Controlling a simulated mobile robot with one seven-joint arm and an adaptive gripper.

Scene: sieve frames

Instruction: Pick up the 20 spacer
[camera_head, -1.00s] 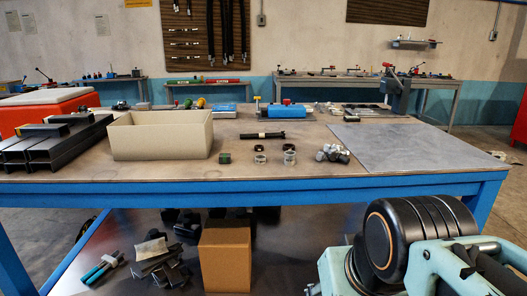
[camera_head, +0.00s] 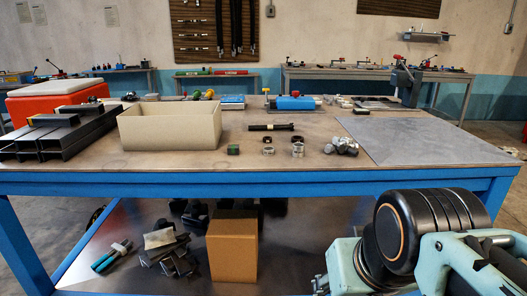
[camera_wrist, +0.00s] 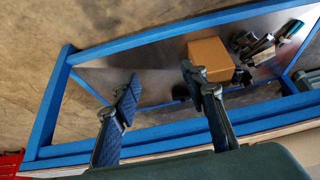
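Several small ring parts sit on the workbench (camera_head: 90,180) in the head view: a taller silver ring (camera_head: 298,150), a shorter silver ring (camera_head: 268,152) and two black rings (camera_head: 267,139) (camera_head: 298,139) behind them. I cannot read any marking, so I cannot tell which is the 20 spacer. My gripper (camera_wrist: 158,84) is open and empty in the wrist view, its two dark fingers well apart. It points toward the bench's blue frame and lower shelf, away from the small parts. The head view shows only my arm at the bottom right.
A beige bin (camera_head: 170,133), black rails (camera_head: 60,140), a green block (camera_head: 233,150), a black bolt (camera_head: 271,127) and a grey cluster (camera_head: 341,146) stand on the bench. A bare grey sheet (camera_head: 420,140) lies right. A cardboard box (camera_head: 232,248) is on the lower shelf.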

